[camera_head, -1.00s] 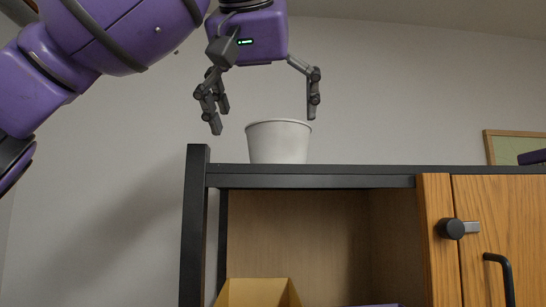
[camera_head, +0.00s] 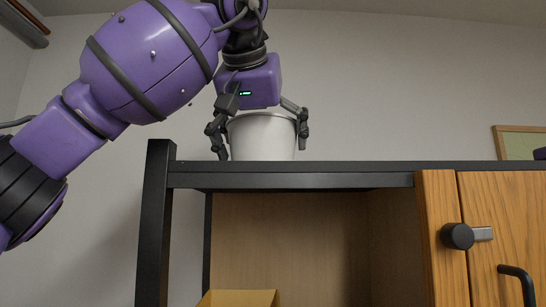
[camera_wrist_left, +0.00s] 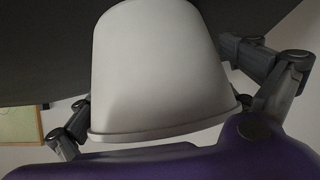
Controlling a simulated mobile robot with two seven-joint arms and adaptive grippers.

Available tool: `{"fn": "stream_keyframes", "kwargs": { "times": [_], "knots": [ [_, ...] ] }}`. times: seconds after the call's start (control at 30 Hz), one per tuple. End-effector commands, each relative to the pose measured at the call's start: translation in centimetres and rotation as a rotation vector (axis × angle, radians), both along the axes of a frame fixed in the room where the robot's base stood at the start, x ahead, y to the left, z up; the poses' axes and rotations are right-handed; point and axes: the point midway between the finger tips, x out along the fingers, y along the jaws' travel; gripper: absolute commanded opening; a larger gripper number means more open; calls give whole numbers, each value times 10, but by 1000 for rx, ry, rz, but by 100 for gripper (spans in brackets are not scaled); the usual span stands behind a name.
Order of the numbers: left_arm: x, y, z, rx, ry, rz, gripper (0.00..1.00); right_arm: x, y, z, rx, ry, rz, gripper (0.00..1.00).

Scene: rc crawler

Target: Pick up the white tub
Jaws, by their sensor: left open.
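The white tub (camera_head: 262,138) stands upright on the dark top of the cabinet in the head view. It also fills the middle of the left wrist view (camera_wrist_left: 155,75), with its rim towards the purple gripper body. My left gripper (camera_head: 260,148) points down over the tub, with its fingers on either side of it. The fingers are open, and I cannot tell whether they touch the tub wall. The gripper body hides part of the tub's rim.
The cabinet top (camera_head: 350,167) is clear to the right of the tub. Below it are an open compartment with a cardboard box (camera_head: 238,298) and a wooden door (camera_head: 510,220) with a black handle. A framed board (camera_head: 520,142) hangs at the right.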

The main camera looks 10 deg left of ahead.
Motion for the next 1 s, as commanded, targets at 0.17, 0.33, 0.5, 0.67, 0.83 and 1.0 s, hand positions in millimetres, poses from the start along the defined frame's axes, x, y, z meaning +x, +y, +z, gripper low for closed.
{"fn": "stream_keyframes", "kwargs": {
  "times": [0.17, 0.33, 0.5, 0.67, 0.83, 1.0],
  "knots": [
    [-6, 0, 8, -2, -13, -2, 99, -7, -3, -2, -2, 9, -6, 40],
    [-5, 0, 6, -2, -9, -2, 76, -15, -3, -6, -2, 25, -7, 40],
    [-4, 0, 4, 0, -5, -2, 71, -8, -2, -4, -1, 15, -4, 40],
    [-4, -1, 3, 0, -3, -3, 70, -4, -1, -1, 0, 6, -1, 40],
    [-3, -1, 2, 2, -1, -3, 70, -4, -1, -2, 0, 7, -1, 40],
    [-3, -1, 8, 0, -1, -3, 70, -6, -1, -2, 0, 9, -3, 40]
  ]
}}
